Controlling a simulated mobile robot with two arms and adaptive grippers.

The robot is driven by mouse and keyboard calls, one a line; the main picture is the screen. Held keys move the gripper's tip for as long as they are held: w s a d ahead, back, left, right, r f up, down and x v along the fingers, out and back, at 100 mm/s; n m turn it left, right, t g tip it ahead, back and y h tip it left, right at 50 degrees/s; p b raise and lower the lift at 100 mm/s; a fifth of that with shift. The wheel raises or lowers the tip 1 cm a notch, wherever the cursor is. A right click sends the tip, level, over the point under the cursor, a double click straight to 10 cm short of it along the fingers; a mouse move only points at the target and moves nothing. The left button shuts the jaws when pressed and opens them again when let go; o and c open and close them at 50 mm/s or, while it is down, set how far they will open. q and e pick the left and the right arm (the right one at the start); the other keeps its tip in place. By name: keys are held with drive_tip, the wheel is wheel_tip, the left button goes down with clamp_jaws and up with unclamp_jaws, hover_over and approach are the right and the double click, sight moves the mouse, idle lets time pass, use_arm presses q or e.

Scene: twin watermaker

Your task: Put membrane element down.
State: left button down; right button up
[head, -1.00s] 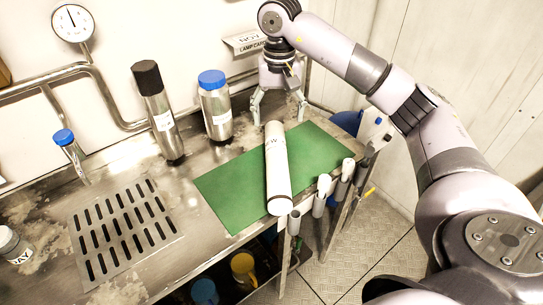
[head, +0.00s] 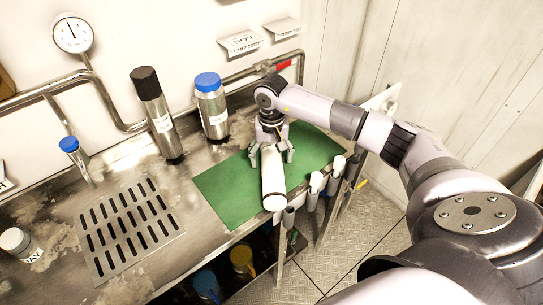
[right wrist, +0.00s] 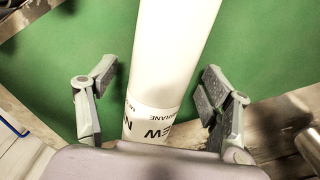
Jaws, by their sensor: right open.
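The membrane element (head: 273,188) is a white cylinder lying on the green mat (head: 222,188), its near end at the mat's front edge. In the right wrist view the membrane element (right wrist: 172,50) bears a label reading "NEW MEMBRANE". My right gripper (head: 271,157) is above its far part. In the right wrist view my right gripper (right wrist: 155,90) is open, with one finger on each side of the cylinder and green mat showing between each finger and it. My left gripper is not in view.
A black-capped cylinder (head: 158,117) and a blue-capped canister (head: 212,108) stand behind the mat. A slotted drain (head: 128,225) is at left. Several white-topped handles (head: 314,188) line the bench's front right edge. Free mat lies either side of the membrane element.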

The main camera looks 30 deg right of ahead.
drive_tip(key=shift+f, duration=0.3)
drive_tip(key=shift+c, duration=0.5)
drive_tip(key=c, duration=1.6)
drive_tip(key=shift+r, duration=0.1)
clamp_jaws()
